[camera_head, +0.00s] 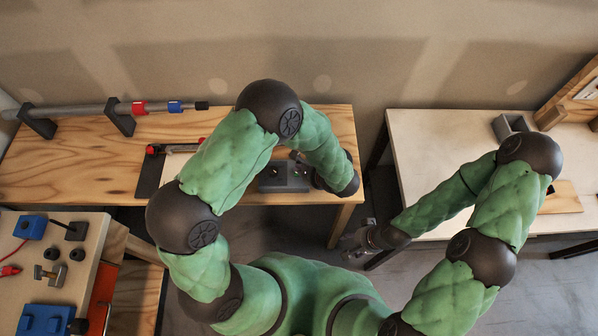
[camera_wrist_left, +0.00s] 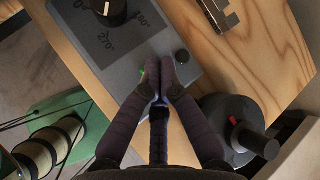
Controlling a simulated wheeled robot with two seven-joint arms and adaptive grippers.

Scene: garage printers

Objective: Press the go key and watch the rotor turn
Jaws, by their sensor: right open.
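A grey control box (camera_head: 284,177) stands on the wooden bench, partly covered by my left arm. In the left wrist view the box (camera_wrist_left: 75,42) has a black dial (camera_wrist_left: 108,10) with degree marks, a green key (camera_wrist_left: 140,76) and a black button (camera_wrist_left: 182,56). My left gripper (camera_wrist_left: 158,70) has its fingertips together, over the box's near end beside the green key; I cannot tell if they touch it. A round black device with a red mark (camera_wrist_left: 232,122), perhaps the rotor, stands beside the gripper; my arm mostly hides it in the head view. My right gripper (camera_head: 360,240) hangs open and empty between the benches.
The wooden bench (camera_head: 75,150) carries a long grey tube (camera_head: 75,110) on black stands. A pale table (camera_head: 430,135) stands right, with a grey bracket (camera_head: 508,125). A side table at lower left holds blue parts (camera_head: 45,318). Floor shows between the benches.

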